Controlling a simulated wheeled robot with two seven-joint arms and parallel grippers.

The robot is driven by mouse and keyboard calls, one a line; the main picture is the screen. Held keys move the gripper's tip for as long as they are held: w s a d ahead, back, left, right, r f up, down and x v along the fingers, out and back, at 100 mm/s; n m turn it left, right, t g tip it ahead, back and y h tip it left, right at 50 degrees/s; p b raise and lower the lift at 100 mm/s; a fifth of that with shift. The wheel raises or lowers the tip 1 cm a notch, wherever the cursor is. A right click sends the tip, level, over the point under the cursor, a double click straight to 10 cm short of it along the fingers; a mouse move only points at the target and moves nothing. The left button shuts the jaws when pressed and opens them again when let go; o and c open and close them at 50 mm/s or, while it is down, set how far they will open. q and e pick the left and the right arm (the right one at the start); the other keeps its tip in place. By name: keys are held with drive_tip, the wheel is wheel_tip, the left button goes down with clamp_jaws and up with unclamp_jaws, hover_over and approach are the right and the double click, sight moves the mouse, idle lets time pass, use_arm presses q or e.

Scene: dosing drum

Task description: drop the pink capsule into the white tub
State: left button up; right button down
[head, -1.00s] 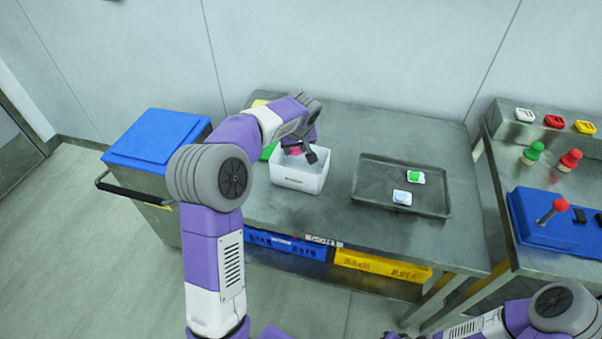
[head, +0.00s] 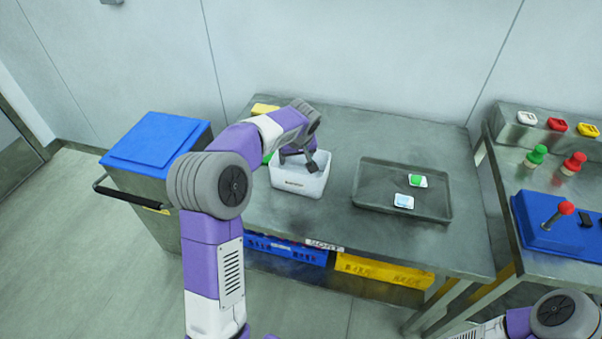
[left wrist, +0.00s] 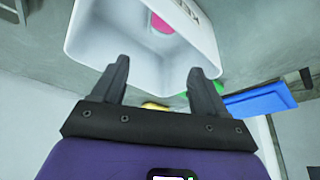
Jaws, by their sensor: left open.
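The white tub (head: 302,184) stands on the left part of the steel table. My left gripper (head: 298,160) is open and empty over the tub in the head view. In the left wrist view its two dark fingers (left wrist: 162,78) are spread apart with nothing between them. The tub also shows in the left wrist view (left wrist: 100,35). The pink capsule (left wrist: 161,23) lies inside the tub there, apart from the fingers and partly cut off from sight by the tub's wall. The capsule is hidden in the head view. My right gripper is out of view.
A dark tray (head: 376,190) with a green-and-white piece (head: 417,181) and a pale blue-and-white piece (head: 403,201) lies right of the tub. Yellow and green things sit behind the tub. A blue-lidded cart (head: 155,140) stands left; a control bench (head: 555,180) stands right.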

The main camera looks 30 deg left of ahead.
use_arm(q)
drive_tip(key=p+v, duration=0.1)
drive_tip(key=v, duration=0.6)
drive_tip(key=shift+r+p, duration=0.2)
drive_tip(key=shift+p, duration=0.2)
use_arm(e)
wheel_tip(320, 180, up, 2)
use_arm(q)
drive_tip(key=shift+s, duration=0.1)
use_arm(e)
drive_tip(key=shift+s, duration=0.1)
